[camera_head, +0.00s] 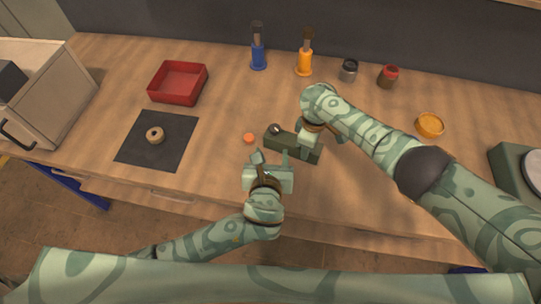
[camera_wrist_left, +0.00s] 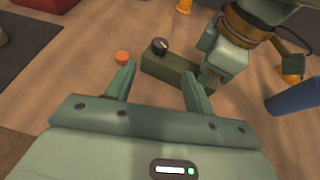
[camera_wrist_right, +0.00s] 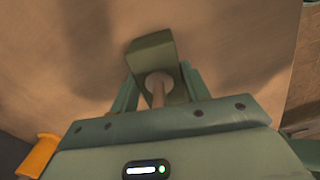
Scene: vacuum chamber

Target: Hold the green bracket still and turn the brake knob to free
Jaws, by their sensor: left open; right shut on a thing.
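The green bracket (camera_head: 281,141) is a long dark green block lying on the bench; it also shows in the left wrist view (camera_wrist_left: 163,68) and the right wrist view (camera_wrist_right: 149,50). The brake knob (camera_head: 274,129), dark with a light mark, sits on its left end and also shows in the left wrist view (camera_wrist_left: 160,45). My right gripper (camera_head: 309,150) is shut on the right end of the bracket; a pale post shows between its fingers in the right wrist view. My left gripper (camera_head: 270,157) is open and empty, on the near side of the bracket, apart from the knob.
An orange disc (camera_head: 249,138) lies just left of the bracket. Further left are a dark mat (camera_head: 176,147) with a tan ring (camera_head: 155,135) and a red tray (camera_head: 178,83). Tools in blue (camera_head: 258,60) and orange (camera_head: 304,65) holders and two jars stand behind.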

